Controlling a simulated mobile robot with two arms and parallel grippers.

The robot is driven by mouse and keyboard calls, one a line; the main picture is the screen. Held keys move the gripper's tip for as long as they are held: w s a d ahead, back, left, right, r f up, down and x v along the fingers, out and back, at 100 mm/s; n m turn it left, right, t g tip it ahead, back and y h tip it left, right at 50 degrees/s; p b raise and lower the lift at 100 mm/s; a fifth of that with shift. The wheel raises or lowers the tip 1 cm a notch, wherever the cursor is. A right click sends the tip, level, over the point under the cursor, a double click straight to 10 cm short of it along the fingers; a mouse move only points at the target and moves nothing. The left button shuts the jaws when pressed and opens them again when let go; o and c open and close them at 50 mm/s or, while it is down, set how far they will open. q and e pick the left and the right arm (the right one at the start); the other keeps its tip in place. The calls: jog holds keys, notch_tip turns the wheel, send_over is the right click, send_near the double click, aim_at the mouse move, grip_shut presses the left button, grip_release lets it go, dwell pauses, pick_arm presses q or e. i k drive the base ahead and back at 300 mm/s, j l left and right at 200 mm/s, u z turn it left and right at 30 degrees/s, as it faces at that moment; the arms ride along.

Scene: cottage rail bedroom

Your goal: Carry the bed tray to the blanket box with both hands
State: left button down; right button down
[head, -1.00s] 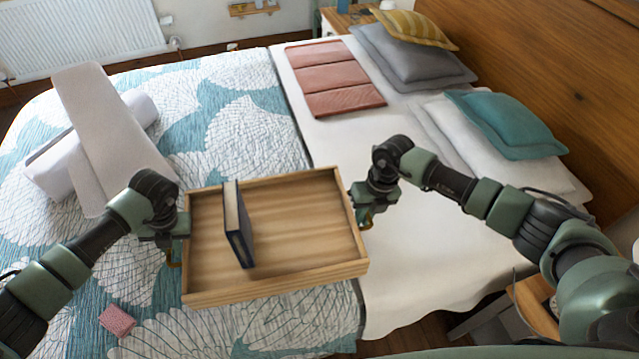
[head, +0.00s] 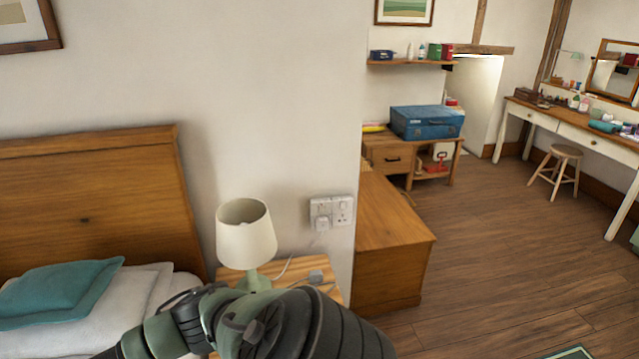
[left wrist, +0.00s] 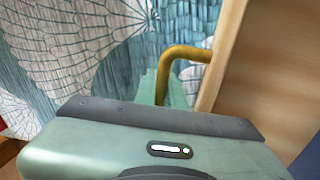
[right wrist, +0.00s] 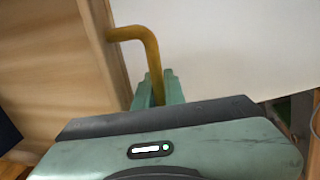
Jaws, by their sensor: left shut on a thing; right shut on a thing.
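The bed tray is out of the head view, but its wooden side shows in the left wrist view (left wrist: 265,75) and the right wrist view (right wrist: 60,60). My left gripper (left wrist: 158,88) is shut on the tray's brass handle (left wrist: 185,52), with the patterned quilt below. My right gripper (right wrist: 156,90) is shut on the opposite brass handle (right wrist: 135,33), over white bedding. A dark edge, probably the book in the tray, shows at the left of the right wrist view (right wrist: 6,130). A low wooden box (head: 395,250), possibly the blanket box, stands beyond the bedside table.
The bedside table (head: 325,285) with a lamp (head: 246,235) stands between the bed headboard (head: 90,195) and the wooden box. A blue case (head: 427,122) sits on a low cabinet behind. A stool (head: 556,165) stands by the desk. Open wooden floor (head: 500,255) lies to the right.

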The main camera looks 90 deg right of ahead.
aim_at(398, 226)
jog(key=z, duration=3.35)
jog(key=i+l+z, duration=0.1)
jog(key=i+z, duration=0.5)
jog(key=i, duration=1.75)
jog(key=i+l+u, duration=0.1)
jog(key=i, duration=0.6)
jog(key=i+l+u, duration=0.1)
jog(key=i, duration=0.6)
jog(key=u, duration=1.75)
